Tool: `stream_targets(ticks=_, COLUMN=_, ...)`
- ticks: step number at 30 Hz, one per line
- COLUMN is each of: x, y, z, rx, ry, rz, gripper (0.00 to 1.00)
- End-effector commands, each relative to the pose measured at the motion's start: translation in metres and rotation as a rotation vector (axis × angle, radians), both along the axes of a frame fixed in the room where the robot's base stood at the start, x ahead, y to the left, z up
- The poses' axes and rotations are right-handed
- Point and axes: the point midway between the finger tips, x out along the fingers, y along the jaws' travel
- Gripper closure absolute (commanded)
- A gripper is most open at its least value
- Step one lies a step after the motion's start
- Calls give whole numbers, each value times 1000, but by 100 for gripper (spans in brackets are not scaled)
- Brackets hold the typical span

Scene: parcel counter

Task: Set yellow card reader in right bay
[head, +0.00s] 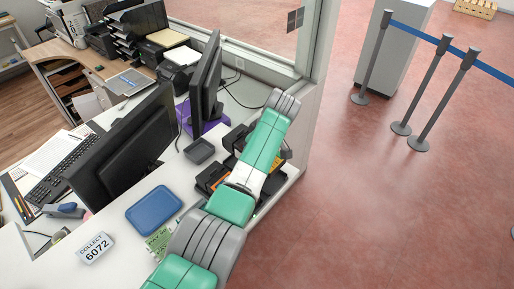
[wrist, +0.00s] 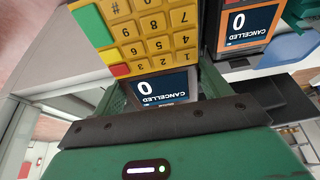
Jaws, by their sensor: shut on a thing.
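The yellow card reader (wrist: 152,32) fills the upper middle of the wrist view, with its keypad and a dark screen showing "CANCELLED 0" upside down. My gripper (wrist: 160,97) is shut on it at the screen end. In the head view my green arm reaches over the counter's right end and hides the gripper and most of the yellow reader. The dark bays (head: 238,138) are partly covered by my arm, so I cannot tell which bay lies under the reader.
An orange card reader (wrist: 249,22) stands close to the right in the wrist view. In the head view, a blue tray (head: 153,210), a small dark dish (head: 199,151), two monitors and a "COLLECT 6072" sign (head: 96,248) stand on the counter. A window post rises behind my arm.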

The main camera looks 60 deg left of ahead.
Motion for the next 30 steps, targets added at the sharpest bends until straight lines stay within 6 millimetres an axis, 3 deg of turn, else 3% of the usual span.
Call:
stream_targets(ticks=12, x=0, y=0, z=-46, rx=1, ry=0, rz=-1, gripper=57)
stream_targets(ticks=30, x=1, y=0, z=-48, rx=1, ry=0, rz=-1, gripper=57)
